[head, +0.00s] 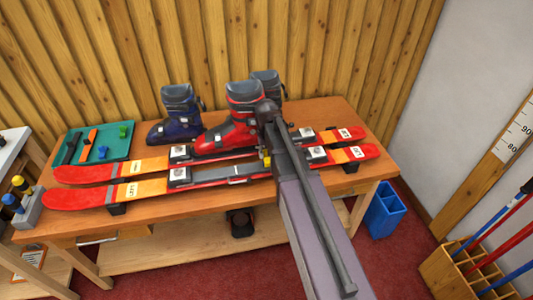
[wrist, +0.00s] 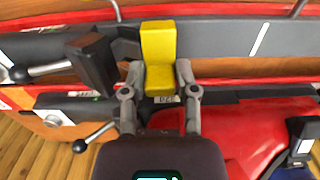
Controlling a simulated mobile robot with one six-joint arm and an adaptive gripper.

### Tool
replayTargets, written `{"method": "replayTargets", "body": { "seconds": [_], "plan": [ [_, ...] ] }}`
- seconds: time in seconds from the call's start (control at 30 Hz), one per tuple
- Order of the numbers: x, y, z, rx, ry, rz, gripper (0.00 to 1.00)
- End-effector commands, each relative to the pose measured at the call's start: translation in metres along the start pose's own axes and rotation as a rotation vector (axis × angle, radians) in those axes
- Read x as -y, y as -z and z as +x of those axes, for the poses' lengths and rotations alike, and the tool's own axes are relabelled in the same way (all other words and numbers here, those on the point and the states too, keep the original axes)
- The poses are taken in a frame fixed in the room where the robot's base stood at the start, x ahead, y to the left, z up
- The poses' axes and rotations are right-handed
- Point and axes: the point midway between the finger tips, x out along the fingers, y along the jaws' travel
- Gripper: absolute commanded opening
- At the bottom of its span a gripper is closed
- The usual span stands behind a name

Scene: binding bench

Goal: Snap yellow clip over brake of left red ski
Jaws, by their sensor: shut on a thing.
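Two red skis lie side by side across the bench in the head view: a near one (head: 95,197) and a far one (head: 85,174). Their labels are too small to read surely. My gripper (wrist: 158,82) is shut on the yellow clip (wrist: 158,55), which stands out beyond the fingertips. The clip also shows small in the head view (head: 267,161), beside the near ski's binding (head: 250,171). The wrist view shows the clip over the near ski's side; contact cannot be told. Lever-like metal rods with dark ends (wrist: 45,70) lie to its left. My arm hides part of both skis.
A blue boot (head: 177,120) and a dark boot stand behind. A green tray (head: 115,141) with small clips is at the bench's left. A blue bin (head: 384,212) is on the floor at right.

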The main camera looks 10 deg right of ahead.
Motion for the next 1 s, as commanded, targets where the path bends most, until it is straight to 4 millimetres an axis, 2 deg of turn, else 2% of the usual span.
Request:
{"method": "replayTargets", "body": {
  "seconds": [1.0],
  "plan": [
    [0.0,0.0,0.014,0.0,0.0,0.0,0.0]
  ]
}}
